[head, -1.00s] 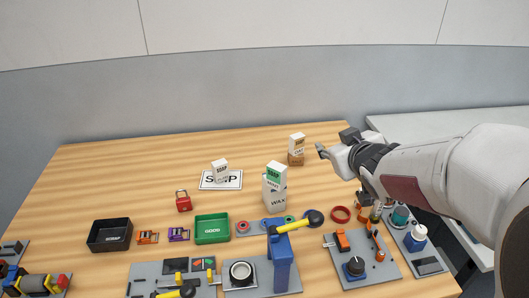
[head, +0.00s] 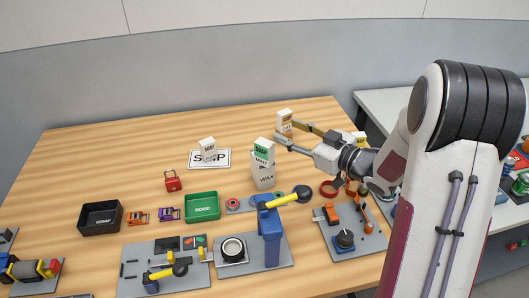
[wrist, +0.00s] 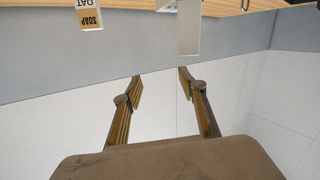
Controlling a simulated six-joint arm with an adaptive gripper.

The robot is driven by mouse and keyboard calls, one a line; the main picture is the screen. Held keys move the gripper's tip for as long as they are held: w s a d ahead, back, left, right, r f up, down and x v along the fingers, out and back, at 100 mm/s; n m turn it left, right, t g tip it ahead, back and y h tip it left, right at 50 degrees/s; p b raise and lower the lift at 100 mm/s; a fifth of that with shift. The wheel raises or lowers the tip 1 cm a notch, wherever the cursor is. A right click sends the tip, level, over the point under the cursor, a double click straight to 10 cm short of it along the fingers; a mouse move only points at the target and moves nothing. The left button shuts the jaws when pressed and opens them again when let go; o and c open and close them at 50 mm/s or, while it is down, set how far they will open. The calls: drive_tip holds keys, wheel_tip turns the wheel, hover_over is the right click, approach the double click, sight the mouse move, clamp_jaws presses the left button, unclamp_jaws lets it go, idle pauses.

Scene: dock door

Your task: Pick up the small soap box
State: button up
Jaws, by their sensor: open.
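Several soap boxes are in the head view. A white soap box (head: 208,147) stands on the SOAP card (head: 222,163). A green-and-white soap box (head: 263,149) stands on top of a white WAX box (head: 264,176). A white-and-brown box (head: 284,119) stands farther back. My gripper (head: 288,131) is open, its fingertips in front of that back box in the picture; I see no contact. In the wrist view, my gripper (wrist: 163,74) is open and empty. A box marked SOAP and OAT (wrist: 89,14) is beyond it at upper left, beside a plain pale box (wrist: 189,28).
A black tray (head: 101,217) and a green tray (head: 202,207) sit at the front left, near a red padlock (head: 173,181). A blue post with a yellow handle (head: 272,228) rises at the front. A yellow-topped box (head: 360,138) is behind my arm. The table's back left is clear.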

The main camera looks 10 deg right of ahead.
sight(272, 146)
drive_tip(key=shift+s+a+f+n+g+y, duration=0.2)
drive_tip(key=shift+s+a+f+y, duration=0.1)
drive_tip(key=shift+s+f+y, duration=0.3)
drive_tip(key=shift+s+a+f+n+g+y, duration=0.1)
drive_tip(key=shift+s+a+f+g+y, duration=0.15)
drive_tip(key=shift+s+f+y, duration=0.4)
drive_tip(key=shift+s+a+f+n+g+y, duration=0.15)
drive_tip(key=shift+s+a+f+y, duration=0.25)
drive_tip(key=shift+f+y, duration=0.35)
drive_tip(key=shift+x, duration=1.25)
drive_tip(key=shift+x, duration=2.6)
drive_tip(key=shift+f, duration=0.15)
clamp_jaws()
